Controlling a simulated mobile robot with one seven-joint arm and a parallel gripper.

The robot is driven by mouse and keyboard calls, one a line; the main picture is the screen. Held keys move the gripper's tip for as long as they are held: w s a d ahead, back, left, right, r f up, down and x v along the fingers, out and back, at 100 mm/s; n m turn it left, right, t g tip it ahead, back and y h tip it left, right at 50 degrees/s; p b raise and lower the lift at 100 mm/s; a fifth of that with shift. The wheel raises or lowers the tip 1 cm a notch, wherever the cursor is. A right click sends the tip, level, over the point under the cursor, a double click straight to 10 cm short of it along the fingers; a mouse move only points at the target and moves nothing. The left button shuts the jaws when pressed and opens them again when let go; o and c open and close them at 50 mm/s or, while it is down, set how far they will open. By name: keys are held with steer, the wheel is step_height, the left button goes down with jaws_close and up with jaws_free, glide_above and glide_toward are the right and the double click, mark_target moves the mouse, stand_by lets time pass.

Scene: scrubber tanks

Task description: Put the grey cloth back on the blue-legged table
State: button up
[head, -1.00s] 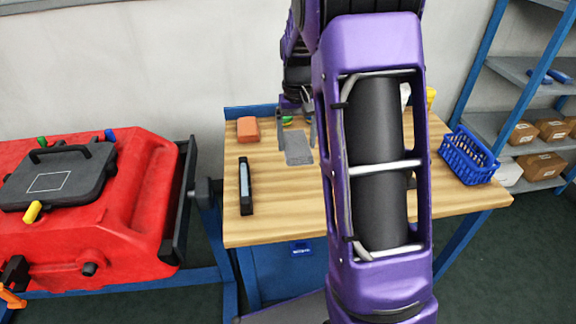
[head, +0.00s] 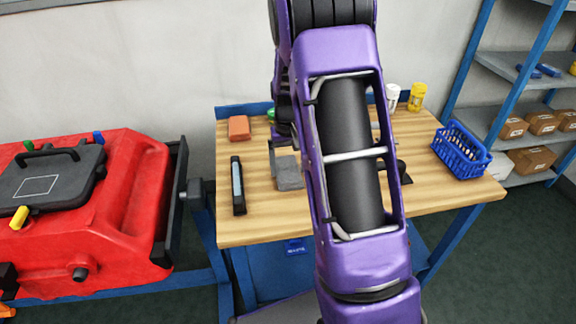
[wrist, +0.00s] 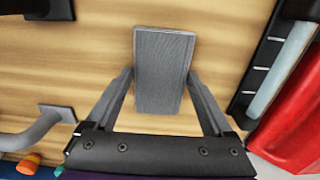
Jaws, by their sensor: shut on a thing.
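The grey cloth (head: 289,172) is at the blue-legged table (head: 262,228), left of my purple arm in the head view. In the wrist view the cloth (wrist: 160,50) is a flat grey ribbed rectangle over the wooden top. My gripper (wrist: 160,76) has a finger against each long side of it and is shut on it. In the head view my gripper (head: 284,146) is partly hidden by my arm. I cannot tell whether the cloth touches the table top.
A black bar-shaped tool (head: 238,186) and an orange-red block (head: 239,128) lie left of the cloth. A blue basket (head: 462,150), a white bottle (head: 392,97) and a yellow bottle (head: 417,97) stand to the right. A red tank (head: 120,220) stands left of the table.

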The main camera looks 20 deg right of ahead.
mark_target(288, 169)
steer(key=shift+f, duration=0.15)
steer(key=o, duration=1.1)
steer(key=shift+c, duration=0.2)
step_height(288, 169, up, 12)
steer(key=p, duration=0.1)
steer(key=shift+r, duration=0.2)
